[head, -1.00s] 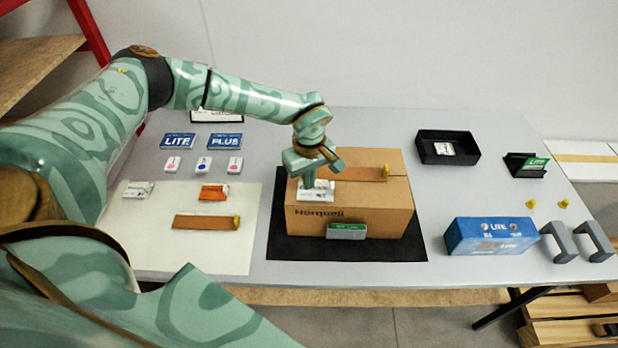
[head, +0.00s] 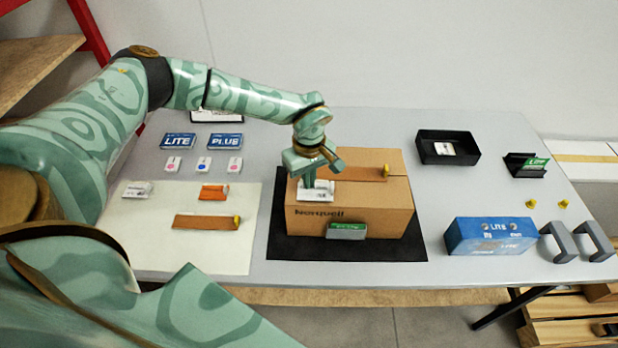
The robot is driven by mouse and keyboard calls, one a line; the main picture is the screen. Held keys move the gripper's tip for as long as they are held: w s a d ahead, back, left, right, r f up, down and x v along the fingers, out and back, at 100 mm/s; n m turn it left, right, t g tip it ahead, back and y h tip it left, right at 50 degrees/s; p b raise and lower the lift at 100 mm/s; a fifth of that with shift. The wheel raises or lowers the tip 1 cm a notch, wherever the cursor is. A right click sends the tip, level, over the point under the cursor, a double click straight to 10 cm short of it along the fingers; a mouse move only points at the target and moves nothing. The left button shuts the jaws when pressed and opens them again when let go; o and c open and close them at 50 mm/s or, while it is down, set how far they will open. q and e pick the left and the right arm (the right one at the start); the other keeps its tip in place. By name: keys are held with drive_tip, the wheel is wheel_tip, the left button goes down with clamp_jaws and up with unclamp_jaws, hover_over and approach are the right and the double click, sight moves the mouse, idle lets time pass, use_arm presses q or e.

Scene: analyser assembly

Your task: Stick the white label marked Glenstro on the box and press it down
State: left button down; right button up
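The cardboard box (head: 365,212), with dark printing on its front, stands on a black mat (head: 284,243). A white label (head: 317,192) with small dark print lies flat on the left front part of the box top; its wording is too small to read. My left gripper (head: 308,183) points down at the label's back left part, touching or just above it. Only a narrow part of its fingers shows, so I cannot tell its opening. My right gripper is not in view. Another white label (head: 137,190) lies on the white sheet (head: 190,255) at left.
Brown tape (head: 355,173) with a yellow end lies across the box top. A small green-and-grey piece (head: 346,231) is at the box front. A black tray (head: 447,135), a blue box (head: 490,236) and grey brackets (head: 558,243) stand at right. The table between is clear.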

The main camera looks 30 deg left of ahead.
use_arm(q)
drive_tip(key=shift+f+b, duration=0.45)
drive_tip(key=shift+f, duration=0.4)
idle(0.6)
wheel_tip(320, 180, up, 6)
drive_tip(key=p, duration=0.6)
drive_tip(key=shift+r, duration=0.15)
idle(0.3)
